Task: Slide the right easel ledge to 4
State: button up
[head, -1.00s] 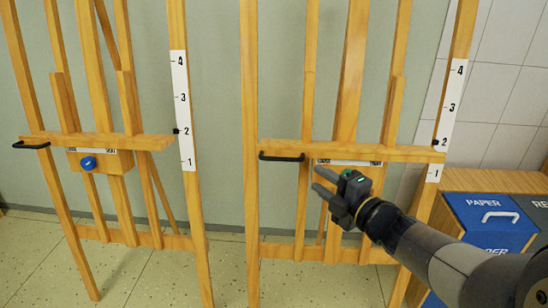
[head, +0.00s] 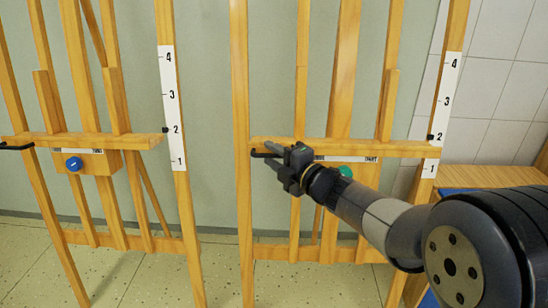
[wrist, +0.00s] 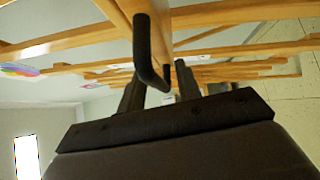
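The right easel's ledge (head: 400,149) is a level wooden bar. A black handle (head: 256,153) sticks out at the ledge's left end, and a green knob (head: 346,171) shows below the ledge, partly behind my arm. My gripper (head: 274,157) is at the handle with its fingers apart. In the wrist view, the handle (wrist: 150,50) lies in line with the gap between the fingers (wrist: 158,92); I cannot tell whether they touch it.
The left easel's ledge (head: 100,141) has a blue knob (head: 73,163) and stands near 2 on its own scale (head: 170,105). A wooden cabinet (head: 485,177) is at the right, partly behind my arm. A wall is close behind the easels.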

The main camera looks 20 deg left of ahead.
jog(key=shift+c, duration=0.4)
grip_shut()
